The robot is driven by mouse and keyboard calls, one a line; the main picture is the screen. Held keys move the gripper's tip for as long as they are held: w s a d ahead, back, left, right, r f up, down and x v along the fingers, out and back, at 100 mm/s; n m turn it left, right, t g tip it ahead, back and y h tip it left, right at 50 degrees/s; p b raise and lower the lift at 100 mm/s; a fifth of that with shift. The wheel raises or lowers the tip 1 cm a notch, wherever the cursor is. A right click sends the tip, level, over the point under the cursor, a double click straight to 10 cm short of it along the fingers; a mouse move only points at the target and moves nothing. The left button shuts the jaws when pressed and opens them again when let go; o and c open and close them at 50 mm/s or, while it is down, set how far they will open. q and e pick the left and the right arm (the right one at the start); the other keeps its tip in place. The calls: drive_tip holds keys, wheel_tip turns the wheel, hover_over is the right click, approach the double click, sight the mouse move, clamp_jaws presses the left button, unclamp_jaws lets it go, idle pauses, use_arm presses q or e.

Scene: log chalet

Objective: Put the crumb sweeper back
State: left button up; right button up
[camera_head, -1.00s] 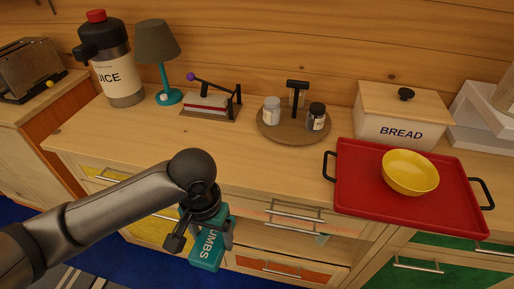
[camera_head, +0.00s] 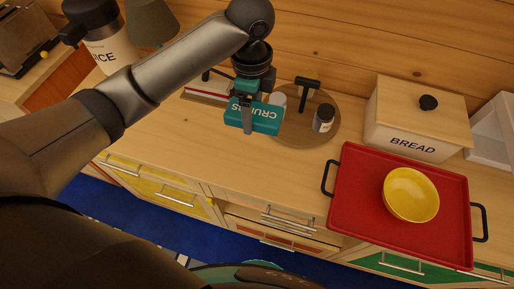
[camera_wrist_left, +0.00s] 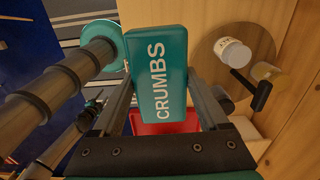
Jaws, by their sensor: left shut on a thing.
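The crumb sweeper (camera_head: 254,117) is a teal block with white "CRUMBS" lettering. My left gripper (camera_head: 248,100) is shut on it and holds it above the counter, in front of the round wooden turntable (camera_head: 300,138) in the head view. In the left wrist view the sweeper (camera_wrist_left: 158,72) sits between the two fingers of the left gripper (camera_wrist_left: 160,95). My right gripper is not in view.
The turntable holds a dark-lidded jar (camera_head: 323,118), a white-lidded jar (camera_head: 278,99) and a black T-shaped handle (camera_head: 308,84). A red tray (camera_head: 350,215) with a yellow bowl (camera_head: 411,195) and a bread box (camera_head: 410,120) stand right. Counter before the turntable is clear.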

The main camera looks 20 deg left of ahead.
use_arm(q)
drive_tip(key=shift+w+f, duration=0.1)
drive_tip(key=shift+f, duration=0.25)
drive_tip(key=b, duration=0.2)
hover_over(254, 162)
wheel_tip(254, 162, down, 14)
drive_tip(key=shift+r, duration=0.1)
drive_tip(key=shift+f+b, duration=0.5)
drive_tip(key=shift+f, duration=2.15)
drive_tip(key=shift+f, duration=0.1)
drive_tip(key=o, duration=1.2)
wheel_tip(254, 162, up, 12)
drive_tip(key=p, duration=0.2)
